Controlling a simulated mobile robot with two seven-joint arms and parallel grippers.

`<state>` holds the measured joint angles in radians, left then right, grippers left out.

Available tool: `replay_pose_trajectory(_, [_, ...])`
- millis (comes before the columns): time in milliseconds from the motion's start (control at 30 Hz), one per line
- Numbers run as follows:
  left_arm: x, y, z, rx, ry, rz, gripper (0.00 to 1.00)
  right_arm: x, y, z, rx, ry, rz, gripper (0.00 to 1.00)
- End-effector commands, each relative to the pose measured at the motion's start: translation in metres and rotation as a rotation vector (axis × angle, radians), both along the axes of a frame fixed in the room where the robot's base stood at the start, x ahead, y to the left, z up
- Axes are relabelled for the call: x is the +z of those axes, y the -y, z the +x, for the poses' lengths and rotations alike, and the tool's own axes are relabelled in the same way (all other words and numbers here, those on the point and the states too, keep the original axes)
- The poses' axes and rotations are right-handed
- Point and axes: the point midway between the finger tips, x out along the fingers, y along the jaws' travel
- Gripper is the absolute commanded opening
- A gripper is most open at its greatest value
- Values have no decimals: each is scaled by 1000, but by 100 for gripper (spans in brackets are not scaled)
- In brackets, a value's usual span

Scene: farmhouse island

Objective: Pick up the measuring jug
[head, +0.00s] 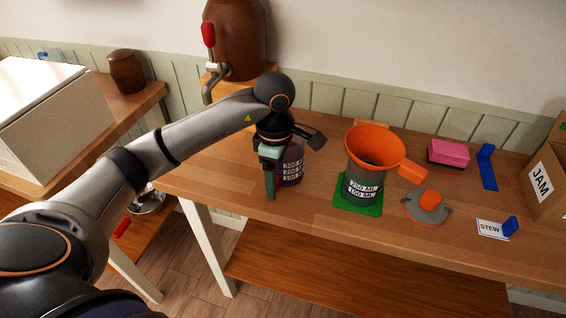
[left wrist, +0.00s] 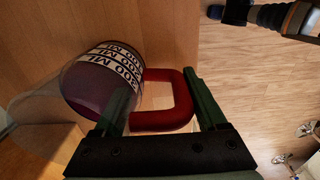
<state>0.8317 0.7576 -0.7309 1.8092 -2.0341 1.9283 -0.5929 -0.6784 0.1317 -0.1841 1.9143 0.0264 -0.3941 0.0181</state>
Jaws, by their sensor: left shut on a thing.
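The measuring jug (head: 291,166) stands near the left end of the wooden counter in the head view, partly hidden by my left gripper (head: 270,183). It is clear, with dark red contents and a white ML scale. In the left wrist view the jug (left wrist: 88,92) shows at the left, and its red handle (left wrist: 163,122) lies between the two green fingers of my left gripper (left wrist: 163,82). My left gripper is shut on the handle. I cannot tell whether the jug's base touches the counter.
Right of the jug, a labelled container (head: 361,188) with an orange funnel (head: 374,145) stands on a green mat (head: 358,207). Beyond are a grey-orange lid (head: 427,208), pink block (head: 448,151), STEW card (head: 493,229) and JAM box (head: 541,181). A brown crock (head: 236,40) stands behind.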

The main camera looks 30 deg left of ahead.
Motion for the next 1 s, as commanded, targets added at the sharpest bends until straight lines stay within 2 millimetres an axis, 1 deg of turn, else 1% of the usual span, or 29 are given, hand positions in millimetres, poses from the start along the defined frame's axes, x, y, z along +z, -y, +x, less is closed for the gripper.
replay_pose_trajectory(267, [6, 0, 1, 0, 4, -1, 0, -1, 0, 0, 0, 0, 0, 50])
replay_pose_trajectory(367, [14, 0, 2, 0, 7, 0, 0, -4, 0, 0, 0, 0, 0, 50])
replay_pose_trajectory(467, [28, 0, 2, 0, 10, -1, 0, -7, 0, 0, 0, 0, 0, 50])
replay_pose_trajectory(500, [37, 2, 1, -1, 10, -1, 0, -7, 0, 0, 0, -1, 0, 50])
replay_pose_trajectory(600, [63, 19, -9, -6, 13, 0, 0, -1, 0, -1, 0, -2, 0, 50])
replay_pose_trajectory(700, [84, 34, -19, -6, 12, 0, 0, 5, 0, 0, 0, -2, 0, 50])
replay_pose_trajectory(767, [96, 42, -25, -4, 11, 1, 0, 7, 0, 0, 0, -1, 0, 50])
replay_pose_trajectory(900, [108, 72, -44, -8, 7, 0, 0, 6, 0, 0, 0, 0, 0, 50])
replay_pose_trajectory(1000, [116, 89, -54, -7, 8, 0, 0, 5, 0, 0, 0, 0, 0, 50])
